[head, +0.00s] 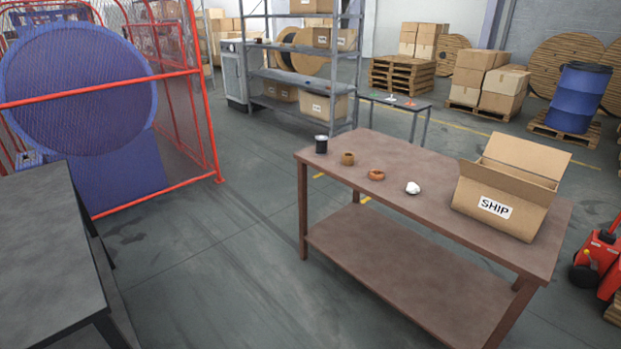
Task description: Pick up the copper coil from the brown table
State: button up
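The brown table (437,228) stands right of centre in the head view, with a lower shelf. The copper coil (376,175), a small orange-brown ring, lies flat near the table's front left edge. To its left are a small brown spool-like roll (347,159) and a black cylinder with a light top (321,144). To its right is a small white lump (413,188). A gap separates the coil from its neighbours. My gripper is not in view.
An open cardboard box (510,188) marked SHIP fills the table's right end. A dark table (48,250) stands at the left, near a red-framed mesh guard (190,130) around a blue machine. Grey shelving (300,80) stands behind. Clear floor (220,240) lies between the two tables.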

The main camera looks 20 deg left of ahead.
aim_at(375, 175)
jog(key=u, duration=0.35)
jog(key=i+j+z, duration=0.15)
jog(key=i+j, duration=0.75)
jog(key=i, duration=0.3)
jog(key=i+j+z, duration=0.15)
jog(key=i+j, duration=0.85)
jog(key=i, duration=0.1)
